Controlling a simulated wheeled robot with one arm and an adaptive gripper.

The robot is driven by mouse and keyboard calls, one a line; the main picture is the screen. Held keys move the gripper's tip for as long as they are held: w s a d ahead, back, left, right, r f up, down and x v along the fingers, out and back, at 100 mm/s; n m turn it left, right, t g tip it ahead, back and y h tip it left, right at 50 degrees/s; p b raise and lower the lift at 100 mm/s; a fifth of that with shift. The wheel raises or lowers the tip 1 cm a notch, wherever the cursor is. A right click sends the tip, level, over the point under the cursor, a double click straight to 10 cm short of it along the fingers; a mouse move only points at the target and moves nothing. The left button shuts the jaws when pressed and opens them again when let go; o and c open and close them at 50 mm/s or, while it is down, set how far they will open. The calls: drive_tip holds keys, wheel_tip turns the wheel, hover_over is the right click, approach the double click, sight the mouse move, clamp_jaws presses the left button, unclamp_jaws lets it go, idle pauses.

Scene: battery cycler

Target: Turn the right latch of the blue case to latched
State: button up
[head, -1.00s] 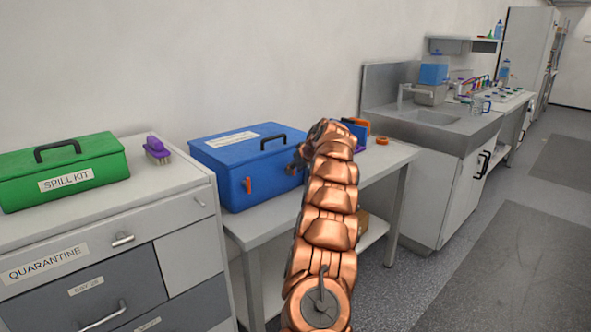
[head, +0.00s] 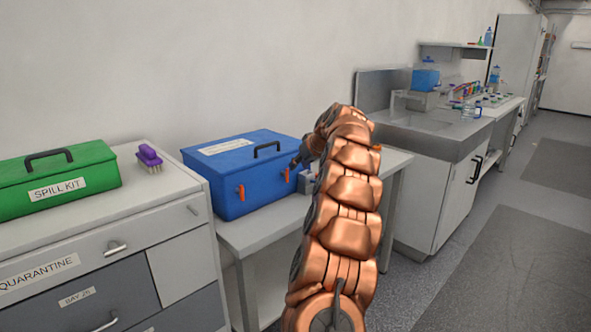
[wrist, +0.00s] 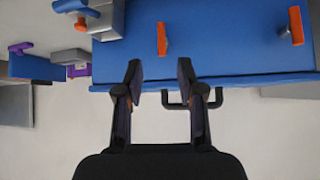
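The blue case (head: 222,178) stands on a light grey table, lid down, with a black handle (head: 266,149) on top. Its front has two upright orange latches: the left latch (head: 241,192) and the right latch (head: 287,175). My gripper (head: 297,162) is at the right end of the case front, close to the right latch. In the wrist view the case is inverted; the right latch (wrist: 162,38) lies beyond my gripper's fingertips (wrist: 160,70), which are apart with nothing between them. Whether a finger touches the case is unclear.
A green spill kit (head: 60,175) and a purple brush (head: 149,157) sit on the drawer cabinet at left. A grey block (wrist: 98,20) and other small items are beside the case. A sink bench (head: 425,140) stands at right, with open floor in front.

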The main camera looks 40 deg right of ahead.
drive_tip(key=shift+v, duration=1)
